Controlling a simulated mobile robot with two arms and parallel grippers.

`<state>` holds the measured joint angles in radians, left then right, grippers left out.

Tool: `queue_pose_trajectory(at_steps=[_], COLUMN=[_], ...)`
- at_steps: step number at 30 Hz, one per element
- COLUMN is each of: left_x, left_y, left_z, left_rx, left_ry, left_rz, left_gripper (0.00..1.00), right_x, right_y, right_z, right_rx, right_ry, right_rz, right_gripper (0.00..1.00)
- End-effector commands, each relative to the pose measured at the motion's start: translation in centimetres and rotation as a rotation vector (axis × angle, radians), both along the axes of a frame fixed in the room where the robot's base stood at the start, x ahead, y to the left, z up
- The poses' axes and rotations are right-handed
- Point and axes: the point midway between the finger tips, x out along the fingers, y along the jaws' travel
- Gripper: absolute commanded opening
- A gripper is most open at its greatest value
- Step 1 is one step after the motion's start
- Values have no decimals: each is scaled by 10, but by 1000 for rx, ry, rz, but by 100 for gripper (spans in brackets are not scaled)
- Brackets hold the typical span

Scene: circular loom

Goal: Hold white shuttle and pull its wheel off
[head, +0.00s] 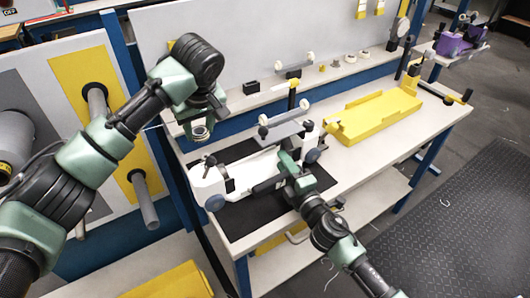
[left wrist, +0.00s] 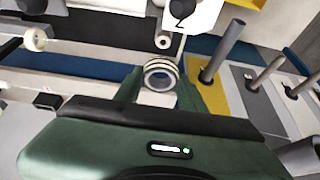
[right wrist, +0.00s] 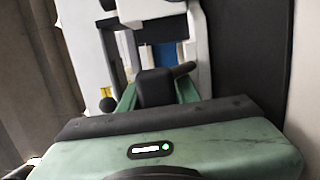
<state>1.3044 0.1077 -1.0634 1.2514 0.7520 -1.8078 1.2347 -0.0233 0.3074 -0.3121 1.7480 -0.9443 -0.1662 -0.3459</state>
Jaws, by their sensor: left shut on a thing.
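The white shuttle (head: 262,165) lies on the black mat on the workbench; part of it also shows in the right wrist view (right wrist: 150,10). Dark round wheels (head: 215,202) show at its ends. My right gripper (head: 287,168) is at the shuttle's middle, with its fingers on either side of a black block (right wrist: 155,88); whether they press on it is not clear. My left gripper (head: 201,122) is shut on a round ringed wheel (left wrist: 160,77), pale with dark bands. It holds the wheel up, apart from the shuttle, above the bench's back left.
A yellow tray (head: 375,118) sits on the bench to the right. Small white-wheeled bars (head: 290,118) stand behind the shuttle. A panel with grey pegs (head: 145,200) is at the left. The bench (head: 400,140) is clear in front of the tray.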

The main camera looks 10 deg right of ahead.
Motion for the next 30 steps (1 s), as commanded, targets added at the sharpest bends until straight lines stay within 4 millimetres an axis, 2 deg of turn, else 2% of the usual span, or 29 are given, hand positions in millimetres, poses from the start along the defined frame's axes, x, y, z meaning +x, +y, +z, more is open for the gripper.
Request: queue_pose_trajectory(at_steps=[1, 2, 14, 17, 24, 30], left_x=[0, 0, 0, 0, 0, 0], left_y=[0, 0, 0, 0, 0, 0], left_z=[0, 0, 0, 0, 0, 0], left_rx=[0, 0, 0, 0, 0, 0], left_ry=[0, 0, 0, 0, 0, 0], left_rz=[0, 0, 0, 0, 0, 0], left_gripper=[0, 0, 0, 0, 0, 0], right_x=[0, 0, -5, -18, -69, -103], right_y=[0, 0, -1, -3, -13, -20], right_z=[0, 0, -1, -1, -2, -1], right_rx=[0, 0, 1, 1, 3, 4], right_ry=[1, 1, 1, 2, 5, 3], right_rz=[-1, -1, 1, 0, -1, -1], right_gripper=[48, 54, 54, 54, 54, 54])
